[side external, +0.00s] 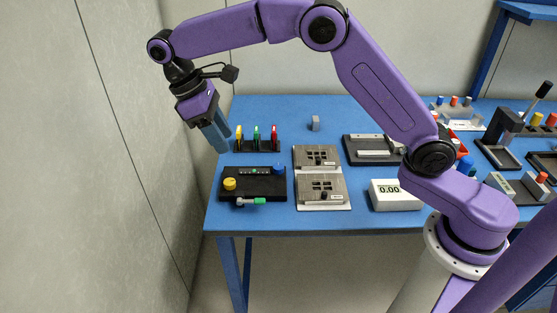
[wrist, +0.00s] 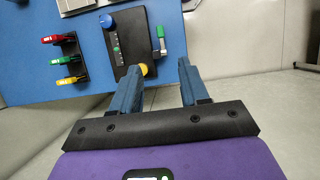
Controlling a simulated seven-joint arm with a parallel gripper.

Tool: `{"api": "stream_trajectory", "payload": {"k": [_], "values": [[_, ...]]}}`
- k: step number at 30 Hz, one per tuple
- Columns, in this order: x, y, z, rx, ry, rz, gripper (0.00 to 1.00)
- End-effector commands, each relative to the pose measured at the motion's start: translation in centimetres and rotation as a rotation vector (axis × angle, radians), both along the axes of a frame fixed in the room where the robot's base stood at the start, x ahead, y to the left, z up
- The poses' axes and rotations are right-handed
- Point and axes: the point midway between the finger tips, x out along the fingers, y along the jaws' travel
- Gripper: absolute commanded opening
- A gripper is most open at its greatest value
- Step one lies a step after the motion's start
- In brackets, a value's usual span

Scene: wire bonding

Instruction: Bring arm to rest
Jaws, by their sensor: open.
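My gripper (side external: 218,138) is in the air at the left end of the blue table (side external: 330,222), with its fingers pointing down. In the wrist view my gripper (wrist: 158,80) shows two blue fingers apart with nothing between them. Below and near it is a black panel (side external: 262,187) with a yellow knob (side external: 229,184), a blue knob (side external: 278,169) and a green-tipped tool (side external: 258,201) at its front edge. The panel also shows in the wrist view (wrist: 120,30). My gripper appears clear of all of these.
A rack with yellow, green and red tools (side external: 256,147) stands behind the panel. Two grey fixtures (side external: 310,157) sit mid-table, with a white display box (side external: 395,195) to the right. A wall (side external: 110,160) is close on the left.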

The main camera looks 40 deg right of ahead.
Motion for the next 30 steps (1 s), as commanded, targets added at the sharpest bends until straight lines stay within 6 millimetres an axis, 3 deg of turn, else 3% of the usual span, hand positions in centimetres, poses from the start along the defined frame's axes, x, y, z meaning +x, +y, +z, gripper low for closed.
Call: {"api": "stream_trajectory", "payload": {"k": [5, 14, 22, 30], "values": [[-2.9, -0.4, 1.1, 0.028, -0.034, 0.040, 0.45], [-11.7, -3.1, 2.3, 0.117, -0.120, 0.133, 0.45], [-20.3, -7.5, 1.6, 0.209, -0.185, 0.212, 0.45], [-28.1, -12.8, -0.5, 0.301, -0.231, 0.277, 0.45]]}}
